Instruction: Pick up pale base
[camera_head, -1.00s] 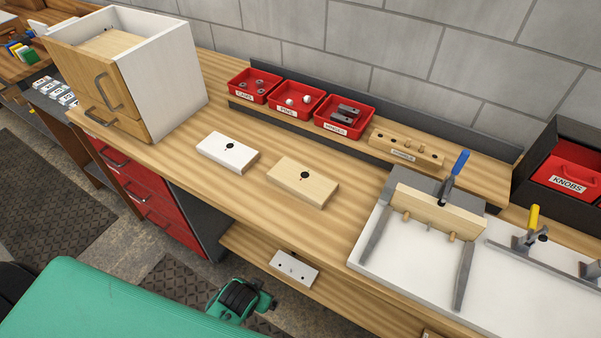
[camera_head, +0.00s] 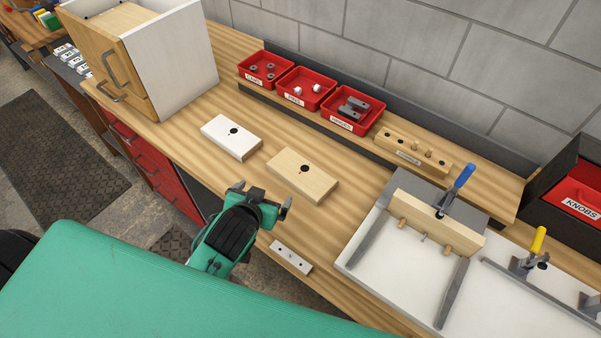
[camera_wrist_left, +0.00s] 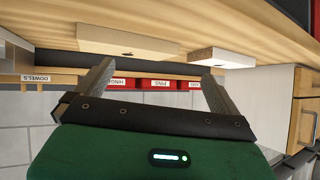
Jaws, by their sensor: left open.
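The pale wood base (camera_head: 302,177), a flat block with a dark round hole on top, lies on the workbench. A white base (camera_head: 232,138) of similar shape lies to its left. My left gripper (camera_head: 262,195) is open and empty near the bench's front edge, short of the wood base and apart from it. In the left wrist view, the open fingers of my left gripper (camera_wrist_left: 156,78) point toward the bench, with the wood base (camera_wrist_left: 130,43) and the white base (camera_wrist_left: 222,56) beyond. My right gripper is not in view.
Red bins (camera_head: 305,87) with small parts and a wooden dowel block (camera_head: 412,152) stand on a raised shelf behind. A jig with a blue-handled clamp (camera_head: 455,190) stands to the right, a drawer cabinet (camera_head: 172,62) to the left. A drilled plate (camera_head: 290,257) is near the front.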

